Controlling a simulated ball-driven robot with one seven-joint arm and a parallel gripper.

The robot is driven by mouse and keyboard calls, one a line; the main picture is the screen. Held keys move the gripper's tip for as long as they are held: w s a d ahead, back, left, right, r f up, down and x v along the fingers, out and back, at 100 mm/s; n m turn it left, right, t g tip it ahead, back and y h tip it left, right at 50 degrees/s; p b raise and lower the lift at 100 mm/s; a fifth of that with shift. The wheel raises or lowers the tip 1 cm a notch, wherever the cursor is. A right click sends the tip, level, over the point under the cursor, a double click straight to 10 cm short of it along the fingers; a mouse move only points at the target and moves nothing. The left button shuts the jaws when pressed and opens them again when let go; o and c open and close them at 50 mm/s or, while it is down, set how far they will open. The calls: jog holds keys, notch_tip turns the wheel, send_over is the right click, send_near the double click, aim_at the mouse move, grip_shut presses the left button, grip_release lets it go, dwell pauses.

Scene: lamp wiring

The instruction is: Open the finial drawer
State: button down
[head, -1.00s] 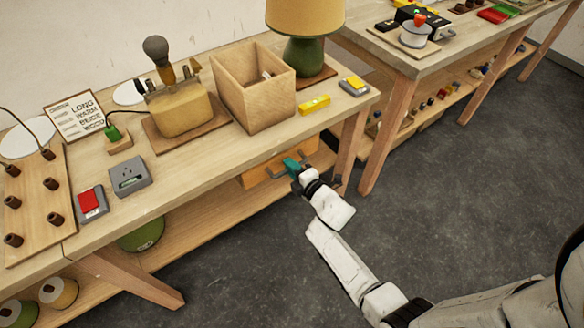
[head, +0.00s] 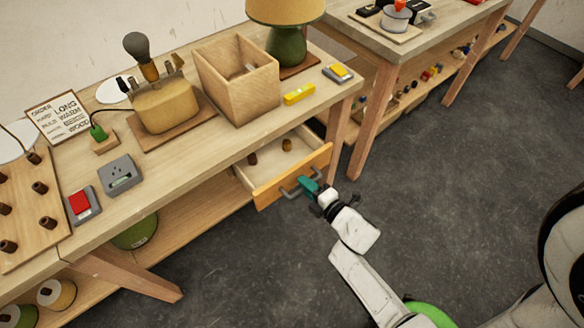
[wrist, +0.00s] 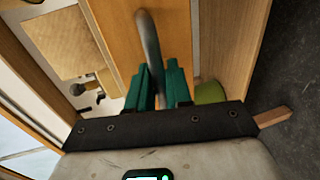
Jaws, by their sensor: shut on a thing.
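The finial drawer (head: 265,192) under the bench top stands pulled out, with its wooden front away from the bench. Two small brown pieces, one darker (head: 252,159) and one lighter (head: 287,145), lie inside it. Its grey bar handle (head: 299,187) is on the front face; it also shows in the wrist view (wrist: 148,40). My gripper (head: 311,187) has teal fingers and is shut on the handle. In the wrist view the fingers (wrist: 158,85) close around the bar, hiding part of it.
The bench top (head: 200,165) above holds an open wooden box (head: 238,80), a yellow level (head: 299,94), a green lamp (head: 286,44) and a tan device on a board. A bench leg (head: 338,125) stands right of the drawer. The grey floor (head: 260,265) in front is clear.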

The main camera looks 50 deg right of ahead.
jog(key=f+v, duration=0.2)
jog(key=v, duration=0.9)
jog(key=shift+s+a+f+b, duration=0.15)
jog(key=shift+s+b, duration=0.05)
jog(key=shift+b, duration=0.25)
jog(key=c, duration=1.2)
grip_release()
jog(key=b+v, duration=0.1)
jog(key=v, duration=0.9)
jog(key=shift+s+a, duration=0.15)
jog(key=shift+s, duration=0.2)
